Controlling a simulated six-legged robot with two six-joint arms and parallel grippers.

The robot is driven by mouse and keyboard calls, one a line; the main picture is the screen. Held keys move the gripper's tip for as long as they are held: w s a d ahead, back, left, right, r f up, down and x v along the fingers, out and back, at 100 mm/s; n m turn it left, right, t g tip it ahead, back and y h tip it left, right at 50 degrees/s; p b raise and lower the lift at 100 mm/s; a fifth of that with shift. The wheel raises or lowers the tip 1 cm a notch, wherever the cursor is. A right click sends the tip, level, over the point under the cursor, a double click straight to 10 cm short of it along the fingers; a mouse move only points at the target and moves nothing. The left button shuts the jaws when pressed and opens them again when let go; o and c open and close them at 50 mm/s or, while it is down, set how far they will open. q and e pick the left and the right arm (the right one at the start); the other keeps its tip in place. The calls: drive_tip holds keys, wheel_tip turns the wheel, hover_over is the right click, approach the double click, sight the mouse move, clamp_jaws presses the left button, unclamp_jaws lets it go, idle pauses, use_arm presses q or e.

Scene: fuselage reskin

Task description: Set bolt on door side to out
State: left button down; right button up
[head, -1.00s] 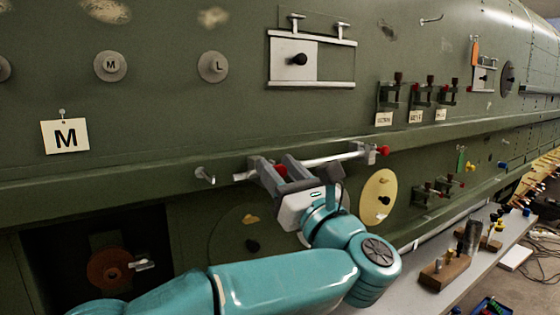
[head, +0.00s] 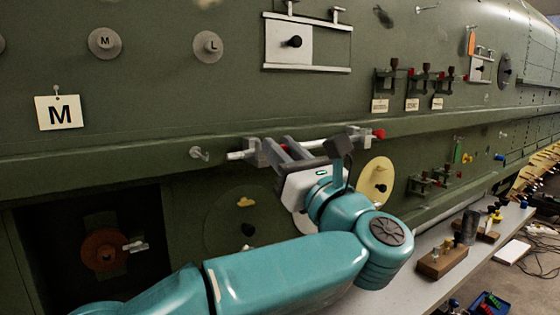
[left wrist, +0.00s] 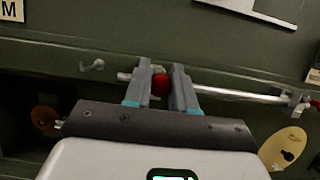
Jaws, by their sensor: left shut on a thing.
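The bolt (head: 235,156) is a pale rod lying along the ledge of the green fuselage wall. It also runs left to right in the left wrist view (left wrist: 245,95). A red knob (left wrist: 161,84) on it sits between the two grey fingers of my left gripper (left wrist: 161,88), which is shut on it. In the head view my left gripper (head: 276,147) reaches up to the rod, and its fingers hide the knob. A grey bracket with a red piece (head: 379,135) stands at the rod's right end. My right gripper is not in view.
A hook-like peg (head: 199,154) sticks out left of the bolt. A cream disc (head: 376,181) is below right. A sliding panel (head: 289,43) is above. A bench with wooden blocks (head: 441,262) stands lower right. A dark opening with a brown wheel (head: 104,249) is lower left.

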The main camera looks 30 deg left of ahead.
use_arm(q)
drive_tip(key=shift+d+f, duration=0.1)
drive_tip(key=c, duration=1.2)
unclamp_jaws()
drive_tip(key=shift+c, duration=0.2)
drive_tip(key=shift+o, duration=0.7)
drive_tip(key=shift+s+d, duration=0.2)
drive_tip(key=shift+d, duration=0.1)
drive_tip(key=shift+w+a, duration=0.15)
drive_tip(key=shift+a, duration=0.05)
drive_tip(key=b+v, duration=0.6)
drive_tip(key=v, duration=1)
drive_tip(key=shift+s+d+b, duration=0.25)
drive_tip(key=shift+b, duration=0.05)
